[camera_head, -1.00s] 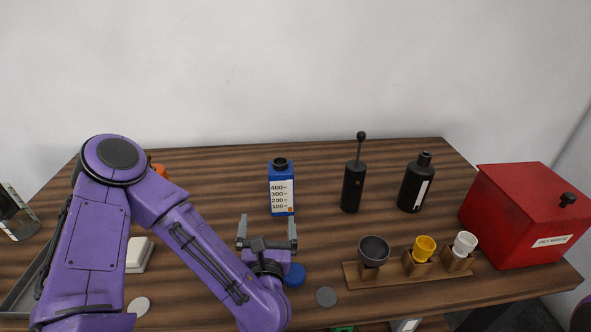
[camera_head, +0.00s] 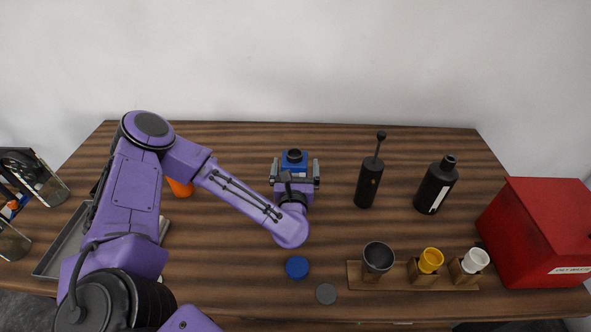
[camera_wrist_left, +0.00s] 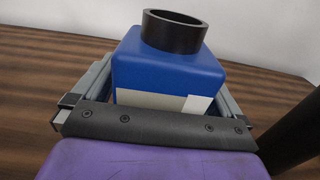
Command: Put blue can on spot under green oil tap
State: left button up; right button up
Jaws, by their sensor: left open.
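The blue can (camera_head: 294,157), with a black round neck and a white label, stands upright towards the back of the table. In the left wrist view the can (camera_wrist_left: 165,70) fills the space between the jaws. My left gripper (camera_head: 295,170) is open, with one finger on each side of the can; whether either finger touches it I cannot tell. The gripper hides the can's lower front in the head view. The green oil tap and the spot under it are not visible now. My right gripper is not in view.
A blue disc (camera_head: 297,267) and a grey disc (camera_head: 326,294) lie in front. A wooden rack (camera_head: 440,279) holds cups. A red bin (camera_head: 540,230) is at right, a metal tray (camera_head: 62,245) at left.

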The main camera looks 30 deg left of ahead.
pick_arm(q)
jog(key=shift+w+a, duration=0.15)
jog(key=shift+a, duration=0.1)
jog(key=shift+w+f, duration=0.1)
jog(key=c, duration=1.4)
